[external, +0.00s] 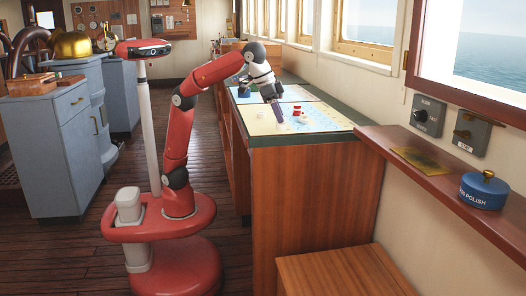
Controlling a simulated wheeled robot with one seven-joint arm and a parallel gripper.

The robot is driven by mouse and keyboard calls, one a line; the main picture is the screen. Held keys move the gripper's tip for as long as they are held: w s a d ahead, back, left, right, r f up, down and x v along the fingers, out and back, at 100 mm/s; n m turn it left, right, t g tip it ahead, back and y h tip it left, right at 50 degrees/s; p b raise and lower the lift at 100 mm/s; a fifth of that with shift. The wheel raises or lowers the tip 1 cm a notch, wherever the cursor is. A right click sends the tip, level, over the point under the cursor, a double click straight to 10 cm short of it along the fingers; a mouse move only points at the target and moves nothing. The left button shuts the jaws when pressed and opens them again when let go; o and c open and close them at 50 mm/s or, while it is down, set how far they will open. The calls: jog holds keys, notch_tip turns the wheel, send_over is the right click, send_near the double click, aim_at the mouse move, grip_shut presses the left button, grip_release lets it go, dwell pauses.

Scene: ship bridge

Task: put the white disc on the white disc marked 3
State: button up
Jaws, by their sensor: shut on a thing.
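My gripper (277,118) points down over the chart-covered table top (345,122), at the end of my red and white arm. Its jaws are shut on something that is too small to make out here. Small red and white pieces (299,113) stand on the chart just right of the gripper. I cannot pick out the white disc or the white disc marked 3, and no number is readable at this size.
A wooden ledge (440,180) at the right carries a blue polish tin (484,190) and a brass plate (422,160). A wooden box or bench (340,275) stands in front of the table. Blue-grey cabinets (60,150) stand at the left. Pale chart area around the pieces looks clear.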

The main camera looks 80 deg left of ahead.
jog(key=shift+f, duration=0.2)
jog(key=o, duration=0.9)
jog(key=shift+o, duration=0.2)
jog(key=shift+r, duration=0.1)
jog(key=p+v, duration=0.1)
jog(key=v, duration=0.6)
jog(key=shift+r, duration=0.35)
jog(key=shift+s, duration=0.15)
